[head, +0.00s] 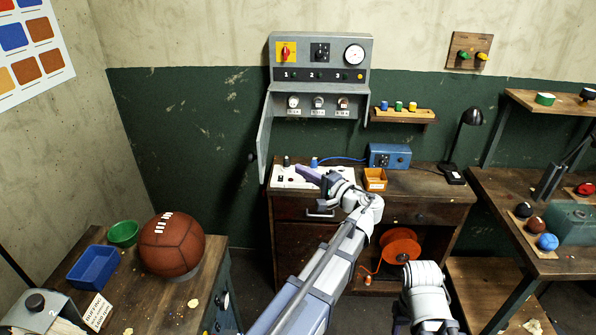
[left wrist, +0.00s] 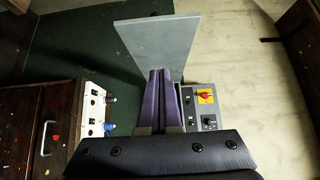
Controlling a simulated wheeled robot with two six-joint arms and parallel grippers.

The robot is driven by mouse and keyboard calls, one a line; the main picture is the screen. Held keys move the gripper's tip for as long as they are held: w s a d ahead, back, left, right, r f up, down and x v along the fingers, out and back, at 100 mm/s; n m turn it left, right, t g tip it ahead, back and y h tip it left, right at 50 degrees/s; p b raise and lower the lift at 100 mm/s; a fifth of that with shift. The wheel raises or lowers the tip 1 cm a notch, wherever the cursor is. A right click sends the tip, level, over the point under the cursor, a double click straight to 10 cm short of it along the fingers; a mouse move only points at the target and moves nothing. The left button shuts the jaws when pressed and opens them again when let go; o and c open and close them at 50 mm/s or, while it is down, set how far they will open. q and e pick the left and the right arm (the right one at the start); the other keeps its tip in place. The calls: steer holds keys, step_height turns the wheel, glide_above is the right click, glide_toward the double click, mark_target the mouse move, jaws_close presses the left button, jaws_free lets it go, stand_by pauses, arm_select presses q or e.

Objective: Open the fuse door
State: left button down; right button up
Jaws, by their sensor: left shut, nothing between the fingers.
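The grey fuse box (head: 318,52) hangs on the back wall, with a red switch, a dial and a gauge. Its fuse door (head: 264,135) is a flat grey panel at the left side, swung out from the box. Several fuses (head: 318,102) show in the uncovered lower part. My left gripper (head: 303,172) is shut and empty, below the box and to the right of the door's lower part. In the left wrist view the shut fingers (left wrist: 160,72) overlap the door panel (left wrist: 158,40); I cannot tell whether they touch.
A wooden workbench (head: 430,188) stands below the box, with a white socket panel (head: 284,181), a blue box (head: 388,155) and an orange tray (head: 375,183). A small shelf (head: 405,116) is right of the box. A leather ball (head: 171,246) sits on the left table.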

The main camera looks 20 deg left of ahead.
arm_select(q)
steer(key=shift+w+a, duration=0.15)
steer(key=shift+a, duration=2.5)
steer(key=shift+w+a, duration=0.15)
steer(key=shift+a, duration=2.5)
steer(key=s+a, duration=0.4)
steer(key=a, duration=0.6)
steer(key=shift+s, duration=0.15)
steer(key=shift+d, duration=0.15)
